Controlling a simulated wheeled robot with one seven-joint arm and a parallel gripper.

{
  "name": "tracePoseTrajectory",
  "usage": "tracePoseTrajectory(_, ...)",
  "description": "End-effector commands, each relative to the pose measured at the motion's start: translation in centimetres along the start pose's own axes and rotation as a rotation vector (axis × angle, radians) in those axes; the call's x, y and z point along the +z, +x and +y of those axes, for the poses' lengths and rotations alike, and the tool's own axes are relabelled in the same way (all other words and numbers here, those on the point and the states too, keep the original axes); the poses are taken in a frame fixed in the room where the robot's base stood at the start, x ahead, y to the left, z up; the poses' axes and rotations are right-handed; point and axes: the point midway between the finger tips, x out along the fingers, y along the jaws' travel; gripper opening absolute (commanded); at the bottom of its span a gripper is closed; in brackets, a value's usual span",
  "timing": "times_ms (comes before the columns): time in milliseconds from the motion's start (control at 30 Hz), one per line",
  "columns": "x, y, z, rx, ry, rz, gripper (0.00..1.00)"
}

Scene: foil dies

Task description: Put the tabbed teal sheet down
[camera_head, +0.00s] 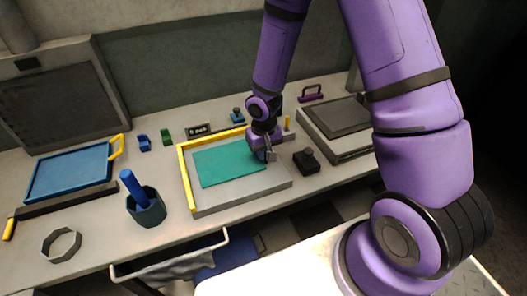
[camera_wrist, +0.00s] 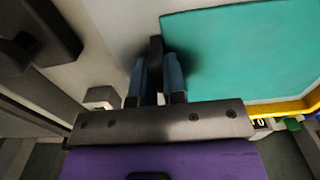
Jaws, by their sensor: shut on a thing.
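The teal sheet (camera_head: 228,163) is flat and level over the grey plate (camera_head: 217,204), which has yellow strips along its left and far edges. It also shows in the wrist view (camera_wrist: 245,50). My gripper (camera_head: 267,156) is at the sheet's right end, low over the plate. In the wrist view its two blue fingers (camera_wrist: 156,60) are shut on a dark upright tab (camera_wrist: 155,47) at the sheet's edge. I cannot tell whether the sheet rests on the plate or hangs just above it.
A black knobbed block (camera_head: 307,161) stands close right of the plate. A dark-topped die (camera_head: 338,117) is further right. A blue panel with a yellow handle (camera_head: 72,172) and a pot (camera_head: 147,208) holding a blue tool are left. Small blue and green pieces stand behind.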

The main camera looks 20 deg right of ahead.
Motion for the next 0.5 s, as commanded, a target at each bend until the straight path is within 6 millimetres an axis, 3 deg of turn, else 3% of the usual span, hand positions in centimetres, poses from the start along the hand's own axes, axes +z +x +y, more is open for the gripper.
tracePoseTrajectory(333,-0.03,0.3,-0.01,-0.001,0.0,0.001,0.0)
tracePoseTrajectory(400,-0.03,0.3,0.0,-0.001,0.0,0.001,0.23)
tracePoseTrajectory(467,-0.03,0.29,0.01,-0.001,0.001,0.001,0.37)
tracePoseTrajectory(500,-0.03,0.29,0.01,-0.001,0.001,0.001,0.37)
